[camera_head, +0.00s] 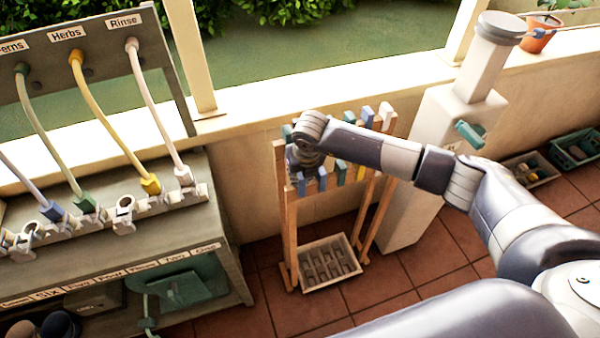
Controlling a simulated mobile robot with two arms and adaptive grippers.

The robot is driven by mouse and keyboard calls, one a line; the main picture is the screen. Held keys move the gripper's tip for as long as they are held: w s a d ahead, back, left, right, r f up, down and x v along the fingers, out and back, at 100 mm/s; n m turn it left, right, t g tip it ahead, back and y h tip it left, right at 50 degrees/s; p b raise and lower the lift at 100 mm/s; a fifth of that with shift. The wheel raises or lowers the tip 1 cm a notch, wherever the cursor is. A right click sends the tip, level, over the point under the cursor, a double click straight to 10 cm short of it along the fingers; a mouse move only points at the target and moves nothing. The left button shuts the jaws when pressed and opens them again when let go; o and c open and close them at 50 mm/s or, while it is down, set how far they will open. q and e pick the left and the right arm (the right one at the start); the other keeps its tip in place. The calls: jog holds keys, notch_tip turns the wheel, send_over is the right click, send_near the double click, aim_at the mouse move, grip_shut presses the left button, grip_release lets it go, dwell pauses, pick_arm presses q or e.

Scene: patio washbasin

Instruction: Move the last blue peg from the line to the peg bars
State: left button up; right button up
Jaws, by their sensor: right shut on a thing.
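The wooden peg bars (278,200) stand against the low wall and hold several blue, green, yellow and white pegs. My right gripper (304,172) is at the left end of the peg bars, pointing down, and is shut on a blue peg (301,184). The arm and gripper body hide much of the grip, and I cannot tell whether this peg touches the bar. Another blue peg (322,179) is just right of it, and one more blue peg (367,116) is on the far bar. The line (568,27) runs right from the white post. My left gripper is not in view.
A compartmented tray (330,262) sits low between the rack's legs. The labelled hose stand (90,255) is close on the left. The white post (440,130) with a green tap stands right of the rack. A potted plant (538,36) and crates (575,148) are farther right.

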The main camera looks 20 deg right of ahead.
jog(key=shift+f, duration=0.2)
jog(key=o, duration=0.9)
jog(key=shift+c, duration=0.2)
jog(key=shift+r+p, duration=2.2)
jog(key=shift+r, duration=1.85)
